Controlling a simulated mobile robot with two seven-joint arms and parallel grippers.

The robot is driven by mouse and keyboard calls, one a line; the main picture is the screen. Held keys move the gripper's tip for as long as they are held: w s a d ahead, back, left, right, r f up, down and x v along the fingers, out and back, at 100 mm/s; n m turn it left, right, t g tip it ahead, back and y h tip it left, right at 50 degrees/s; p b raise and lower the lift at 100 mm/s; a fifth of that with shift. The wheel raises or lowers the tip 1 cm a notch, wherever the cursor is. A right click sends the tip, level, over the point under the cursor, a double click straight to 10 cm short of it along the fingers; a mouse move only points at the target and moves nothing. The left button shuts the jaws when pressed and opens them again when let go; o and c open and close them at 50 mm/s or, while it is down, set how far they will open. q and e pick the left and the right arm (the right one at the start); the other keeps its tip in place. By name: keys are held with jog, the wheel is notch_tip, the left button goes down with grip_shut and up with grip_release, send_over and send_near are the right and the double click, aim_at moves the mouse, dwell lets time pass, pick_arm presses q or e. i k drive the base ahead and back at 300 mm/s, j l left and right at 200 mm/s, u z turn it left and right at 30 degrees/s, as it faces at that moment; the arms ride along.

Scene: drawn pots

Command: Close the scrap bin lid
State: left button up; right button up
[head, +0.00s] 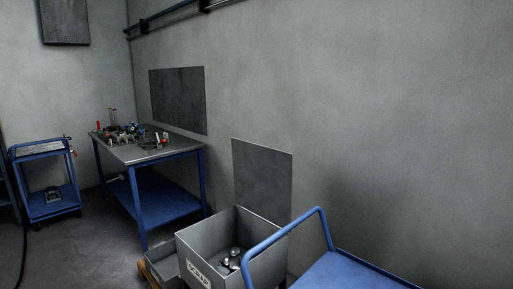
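The scrap bin (198,262) is a grey metal box with a white label, at the bottom middle of the head view. Its top is open, and several round shiny metal pieces (232,258) lie inside. A flat dark grey panel (262,178) stands upright at the bin's back edge, close to the wall; it looks like the lid, raised open. The hinge line is not clear. The bottom of the bin is cut off by the picture's edge. Neither of my grippers is in view.
A blue cart (345,272) with a tubular handle (285,232) stands right of the bin, its handle crossing in front of it. A smaller grey box (163,262) sits left of the bin. A workbench (150,153) with tools and a blue trolley (45,175) stand farther left.

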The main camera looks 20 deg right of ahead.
aim_at(263, 175)
jog(key=i+j, duration=1.3)
jog(key=i, duration=0.15)
jog(key=l+z, duration=0.05)
